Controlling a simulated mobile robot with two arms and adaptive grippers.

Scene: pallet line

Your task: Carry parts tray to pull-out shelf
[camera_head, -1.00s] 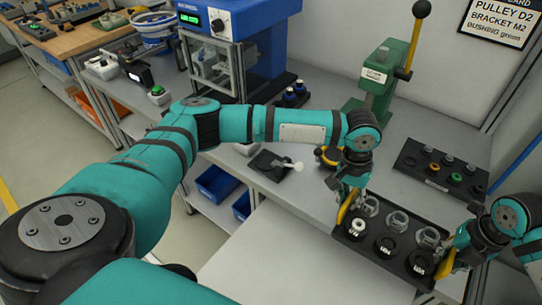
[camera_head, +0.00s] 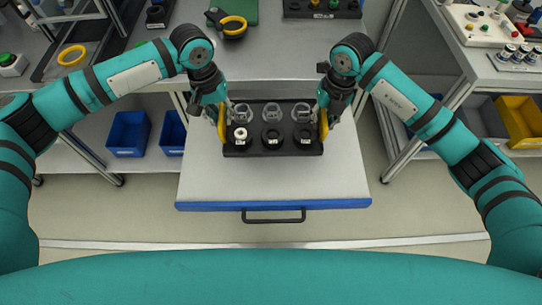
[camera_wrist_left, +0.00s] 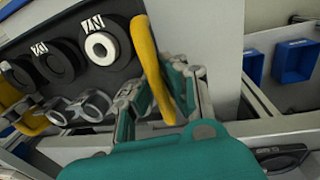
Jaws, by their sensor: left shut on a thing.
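The black parts tray (camera_head: 272,153) has yellow end handles, a back row of clear-grey round parts and a front row of dark rings, the left one with a white centre. It is level over the rear of the white pull-out shelf (camera_head: 270,187), whose front is blue with a black handle; contact with the shelf is unclear. My left gripper (camera_head: 222,116) is shut on the tray's left yellow handle. The tray (camera_wrist_left: 88,76) and that handle also show in the left wrist view. My right gripper (camera_head: 323,114) is at the right yellow handle; its finger closure is hidden.
The grey workbench (camera_head: 280,55) lies behind the shelf, with a black parts holder (camera_head: 322,12) and a green press base (camera_head: 238,8) on it. Blue bins (camera_head: 128,134) sit on a lower rack at left, a yellow bin (camera_head: 522,120) at right. Floor in front is open.

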